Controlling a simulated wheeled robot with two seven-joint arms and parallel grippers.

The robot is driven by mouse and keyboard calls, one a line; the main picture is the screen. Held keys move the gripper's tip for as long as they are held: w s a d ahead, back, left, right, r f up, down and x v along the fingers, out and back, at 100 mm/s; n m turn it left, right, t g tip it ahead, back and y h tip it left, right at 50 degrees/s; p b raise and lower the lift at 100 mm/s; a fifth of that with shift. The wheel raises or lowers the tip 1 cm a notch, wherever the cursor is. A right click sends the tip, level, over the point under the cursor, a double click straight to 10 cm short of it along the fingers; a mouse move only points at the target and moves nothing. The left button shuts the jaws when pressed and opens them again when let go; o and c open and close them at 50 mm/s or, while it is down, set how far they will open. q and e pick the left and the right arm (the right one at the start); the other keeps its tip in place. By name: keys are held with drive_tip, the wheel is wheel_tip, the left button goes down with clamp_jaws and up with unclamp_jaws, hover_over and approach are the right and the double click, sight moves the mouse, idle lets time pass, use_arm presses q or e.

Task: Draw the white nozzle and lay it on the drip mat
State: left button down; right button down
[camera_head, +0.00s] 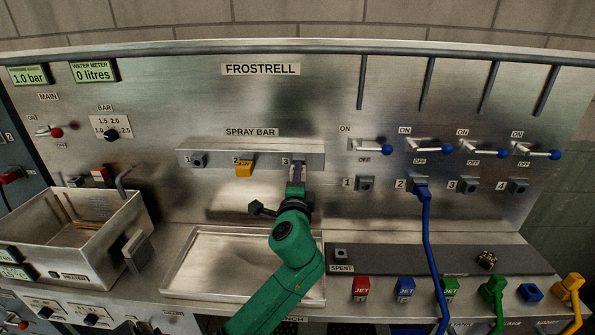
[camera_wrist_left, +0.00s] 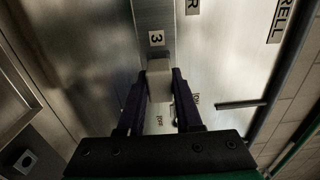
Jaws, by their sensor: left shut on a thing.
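My left gripper (camera_head: 296,180) reaches up to position 3 of the spray bar (camera_head: 220,158). In the left wrist view its two dark fingers (camera_wrist_left: 160,92) are shut on the pale, whitish block of the white nozzle (camera_wrist_left: 159,78), right beside the "3" label. The nozzle is at the bar's face; I cannot tell whether it is still seated. In the head view the gripper mostly hides it. The drip mat looks to be the dark grey strip (camera_head: 415,260) on the bench, right of my arm. My right gripper is not in view.
A yellow nozzle (camera_head: 244,168) sits at position 2. A small brass piece (camera_head: 487,260) lies on the mat's right part, and a grey socket block (camera_head: 341,255) stands by SPENT. A blue hose (camera_head: 427,230) hangs across the mat. A shallow metal tray (camera_head: 210,265) lies left.

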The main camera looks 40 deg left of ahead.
use_arm(q)
drive_tip(key=shift+v, duration=2.15)
drive_tip(key=shift+f, duration=0.15)
